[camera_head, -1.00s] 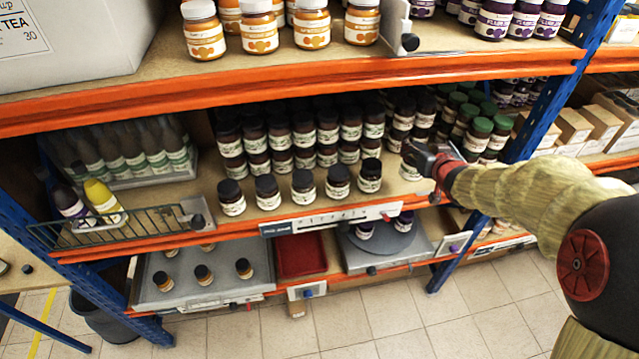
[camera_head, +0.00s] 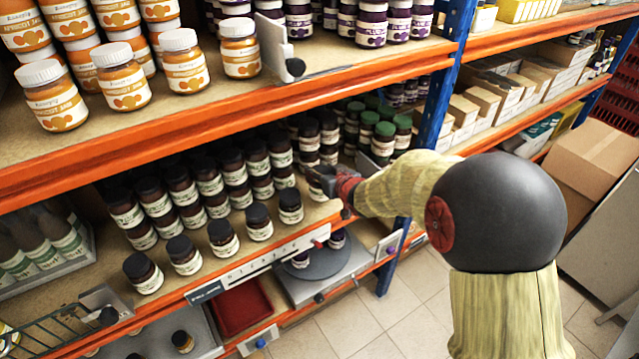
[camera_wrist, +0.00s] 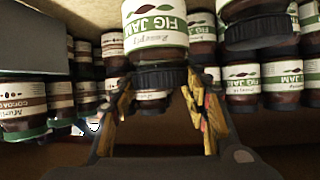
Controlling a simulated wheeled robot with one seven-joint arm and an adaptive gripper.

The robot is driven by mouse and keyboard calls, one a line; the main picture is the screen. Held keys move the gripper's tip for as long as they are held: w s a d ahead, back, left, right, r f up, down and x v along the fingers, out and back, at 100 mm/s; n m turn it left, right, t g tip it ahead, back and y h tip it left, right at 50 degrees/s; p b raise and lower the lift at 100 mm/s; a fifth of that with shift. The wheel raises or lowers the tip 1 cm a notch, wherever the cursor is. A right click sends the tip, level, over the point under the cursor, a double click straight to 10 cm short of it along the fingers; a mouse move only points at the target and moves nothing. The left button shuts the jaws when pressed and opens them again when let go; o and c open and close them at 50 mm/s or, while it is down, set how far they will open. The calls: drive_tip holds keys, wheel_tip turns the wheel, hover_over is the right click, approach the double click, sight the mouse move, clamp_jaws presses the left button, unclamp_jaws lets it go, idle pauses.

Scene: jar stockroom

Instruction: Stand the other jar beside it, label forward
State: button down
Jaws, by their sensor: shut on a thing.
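My gripper (camera_head: 318,178) is at the right part of the middle shelf, just right of the front row of black-lidded jars (camera_head: 258,222). In the wrist view the fingers of my gripper (camera_wrist: 159,88) flank the black lid of a fig jam jar (camera_wrist: 157,28), and they are shut on it. Its white label with dark leaf marks faces the wrist camera, and its lid appears lowermost in that picture. Which one is the reference jar is unclear.
Several rows of black-lidded jars (camera_head: 205,185) stand behind. Green-lidded jars (camera_head: 383,142) stand right of my gripper. The upper shelf's orange edge (camera_head: 225,112) overhangs. A blue post (camera_head: 440,70) is close on the right. A narrow bare strip runs along the shelf front.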

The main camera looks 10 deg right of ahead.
drive_tip(key=shift+f+b, duration=0.35)
drive_tip(key=shift+f, duration=1.3)
drive_tip(key=shift+f, duration=0.1)
drive_tip(key=c, duration=1)
unclamp_jaws()
drive_tip(key=shift+f, duration=0.15)
drive_tip(key=shift+o, duration=0.2)
